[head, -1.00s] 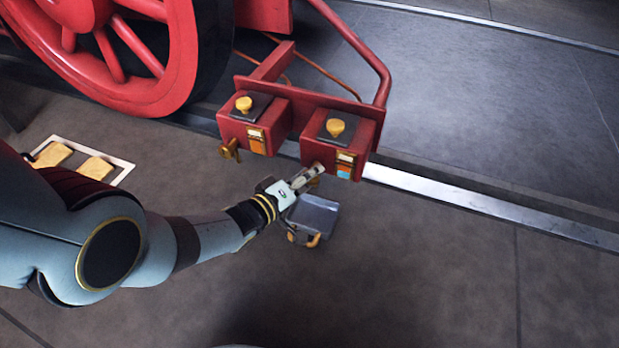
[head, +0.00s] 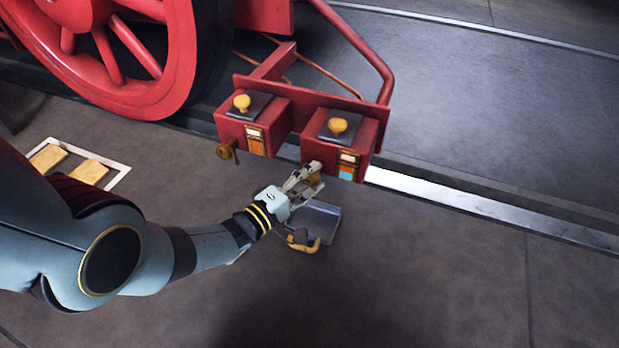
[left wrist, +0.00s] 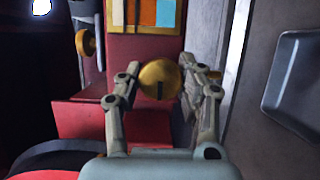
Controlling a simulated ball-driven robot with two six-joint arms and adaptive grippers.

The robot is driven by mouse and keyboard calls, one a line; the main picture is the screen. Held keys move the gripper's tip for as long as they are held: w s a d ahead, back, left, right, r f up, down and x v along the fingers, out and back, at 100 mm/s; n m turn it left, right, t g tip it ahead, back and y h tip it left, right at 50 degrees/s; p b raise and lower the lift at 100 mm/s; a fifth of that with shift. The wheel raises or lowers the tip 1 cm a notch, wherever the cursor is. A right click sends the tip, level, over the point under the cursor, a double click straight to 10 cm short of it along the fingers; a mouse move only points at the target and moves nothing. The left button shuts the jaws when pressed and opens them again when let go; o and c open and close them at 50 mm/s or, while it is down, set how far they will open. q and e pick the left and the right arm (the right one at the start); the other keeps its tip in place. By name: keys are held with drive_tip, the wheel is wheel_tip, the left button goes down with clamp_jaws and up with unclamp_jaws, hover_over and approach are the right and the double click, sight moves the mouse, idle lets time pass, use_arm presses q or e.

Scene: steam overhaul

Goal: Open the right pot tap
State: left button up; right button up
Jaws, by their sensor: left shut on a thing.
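The right pot (head: 365,136) is a red box with a yellow knob (head: 339,125) on its dark lid and a blue-and-orange gauge strip on its front. Its brass tap (left wrist: 160,80) shows in the left wrist view as a round knob with a dark upright slot. My left gripper (head: 311,174) is at the pot's lower front, its fingers shut on the tap from both sides. In the head view the fingers hide most of that tap. My right gripper is not in view.
The left pot (head: 232,128) stands close by, with its own brass tap (head: 227,151). A grey tray (head: 325,222) lies on the floor below the gripper. A red wheel (head: 160,95) and a steel rail (head: 450,201) lie behind. The floor at right is clear.

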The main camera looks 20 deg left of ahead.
use_arm(q)
drive_tip(key=shift+a+f, duration=0.1)
drive_tip(key=o, duration=1.2)
drive_tip(key=shift+c, duration=0.2)
drive_tip(key=shift+s, duration=0.1)
drive_tip(key=v, duration=1.2)
